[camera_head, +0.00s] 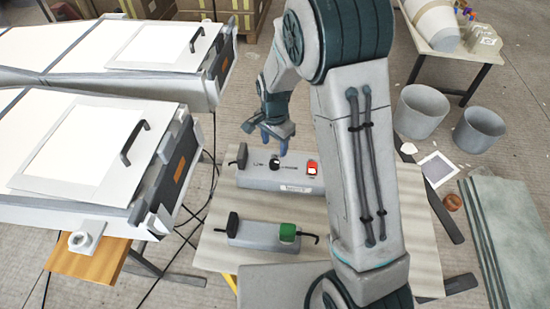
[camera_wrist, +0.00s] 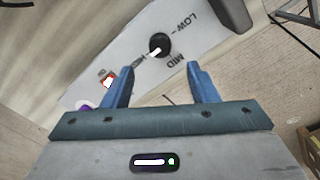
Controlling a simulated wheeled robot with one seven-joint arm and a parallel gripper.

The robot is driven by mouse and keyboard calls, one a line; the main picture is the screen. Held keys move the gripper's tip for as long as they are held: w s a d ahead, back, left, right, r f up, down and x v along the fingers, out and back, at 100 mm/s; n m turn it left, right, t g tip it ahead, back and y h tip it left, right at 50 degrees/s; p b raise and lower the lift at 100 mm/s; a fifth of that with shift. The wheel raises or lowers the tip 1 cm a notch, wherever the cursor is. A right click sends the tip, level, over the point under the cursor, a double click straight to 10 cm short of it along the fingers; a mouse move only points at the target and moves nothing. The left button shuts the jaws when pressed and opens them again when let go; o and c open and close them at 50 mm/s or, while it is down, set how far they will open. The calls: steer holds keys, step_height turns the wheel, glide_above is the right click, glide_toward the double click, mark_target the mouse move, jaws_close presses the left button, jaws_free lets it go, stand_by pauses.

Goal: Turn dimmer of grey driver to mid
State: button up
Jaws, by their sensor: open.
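The grey driver (camera_head: 258,181) is a long box on the table, with a red switch (camera_head: 311,167) at its right end. Its round black dimmer (camera_head: 274,162) also shows in the wrist view (camera_wrist: 159,44), beside the printed words LOW, MID and HIGH. The dimmer's white mark points down-left in that view, toward the HIGH side. My gripper (camera_head: 274,147) is open above the driver. In the wrist view its two blue fingers (camera_wrist: 160,67) stand apart, with the dimmer just beyond and between their tips. Nothing is held.
Black end pieces (camera_head: 238,155) stand up at the boxes' left ends. Two grey buckets (camera_head: 421,108) stand at the right.

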mark_target(274, 162)
step_height(274, 162, down, 8)
steer(key=shift+f+p, duration=0.1)
steer(key=shift+p, duration=0.2)
steer(key=c, duration=1)
